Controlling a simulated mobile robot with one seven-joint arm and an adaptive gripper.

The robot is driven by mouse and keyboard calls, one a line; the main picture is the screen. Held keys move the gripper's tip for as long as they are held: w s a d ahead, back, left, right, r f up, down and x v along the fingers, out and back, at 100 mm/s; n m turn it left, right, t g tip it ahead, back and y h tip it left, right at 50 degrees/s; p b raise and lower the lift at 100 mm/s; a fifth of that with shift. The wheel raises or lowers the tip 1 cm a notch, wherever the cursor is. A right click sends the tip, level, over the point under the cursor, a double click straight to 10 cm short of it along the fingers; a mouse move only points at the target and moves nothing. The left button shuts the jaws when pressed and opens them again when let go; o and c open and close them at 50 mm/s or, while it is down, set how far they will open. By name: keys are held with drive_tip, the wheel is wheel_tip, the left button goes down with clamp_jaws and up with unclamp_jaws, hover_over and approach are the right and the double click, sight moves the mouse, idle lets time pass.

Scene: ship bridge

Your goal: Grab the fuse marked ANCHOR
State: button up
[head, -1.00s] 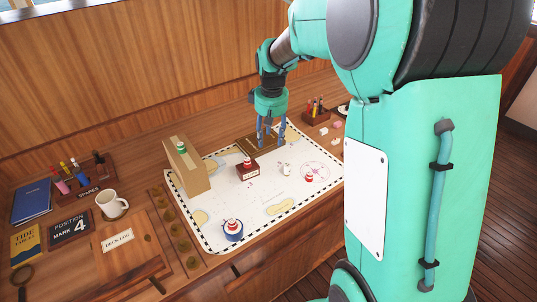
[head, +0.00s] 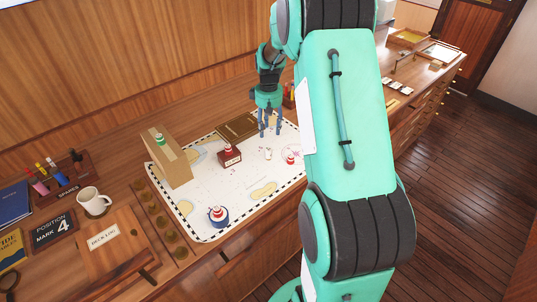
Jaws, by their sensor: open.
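No label reading ANCHOR is legible in the head view. Colored fuse-like cylinders (head: 50,172) stand in a wooden rack marked SPARES (head: 68,187) at the left. A second small rack (head: 288,96) stands behind my gripper, mostly hidden by my arm; what it holds cannot be made out now. My gripper (head: 270,133) is open and empty, fingers pointing down over the back right part of the chart (head: 235,190). It is in front of and left of the second rack, and right of a dark brown flat case (head: 238,125).
On the chart stand a cardboard box (head: 168,163) with a green-striped piece, a brown block (head: 229,158) with a red-striped piece, a blue round base (head: 217,219) and small pieces. A mug (head: 92,201) stands left. The right counter carries trays (head: 440,52).

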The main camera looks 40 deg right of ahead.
sight(268, 149)
drive_tip(key=shift+f+b, duration=0.35)
drive_tip(key=shift+f, duration=3.95)
drive_tip(key=shift+a+f, duration=0.1)
drive_tip(key=shift+f, duration=2.5)
clamp_jaws()
